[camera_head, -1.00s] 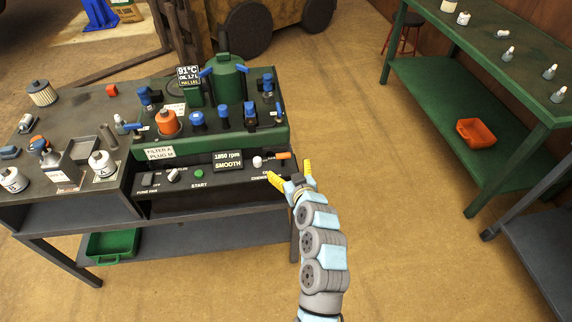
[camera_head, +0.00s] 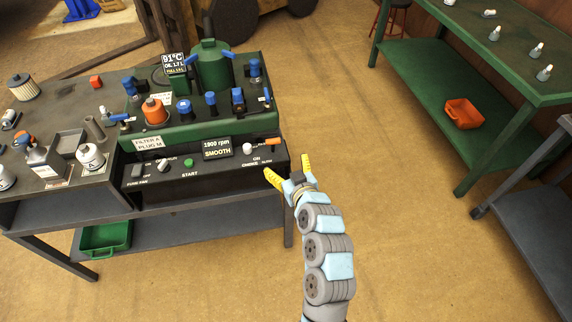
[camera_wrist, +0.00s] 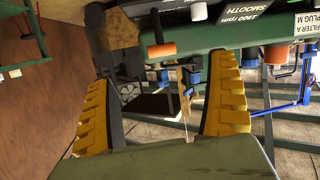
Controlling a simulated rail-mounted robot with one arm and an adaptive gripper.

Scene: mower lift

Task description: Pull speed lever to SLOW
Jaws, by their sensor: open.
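An orange-tipped lever (camera_head: 271,142) sticks out at the right end of the black control panel (camera_head: 215,175). It also shows in the wrist view (camera_wrist: 161,51), above the gap between my fingers. A white knob (camera_head: 247,149) stands just left of it on the panel, and it also shows in the wrist view (camera_wrist: 198,11). The marks near the lever are too small to read surely. My gripper (camera_head: 288,172) has yellow ridged fingers, spread apart and empty. It is just right of the panel's right end, in front of the lever and apart from it.
The panel's display (camera_head: 217,149) reads 1900 rpm and SMOOTH. A green start button (camera_head: 188,163) lies left of it. A green rig (camera_head: 200,125) with several blue handles stands behind the panel. A green table (camera_head: 430,90) stands at the right. Floor between is clear.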

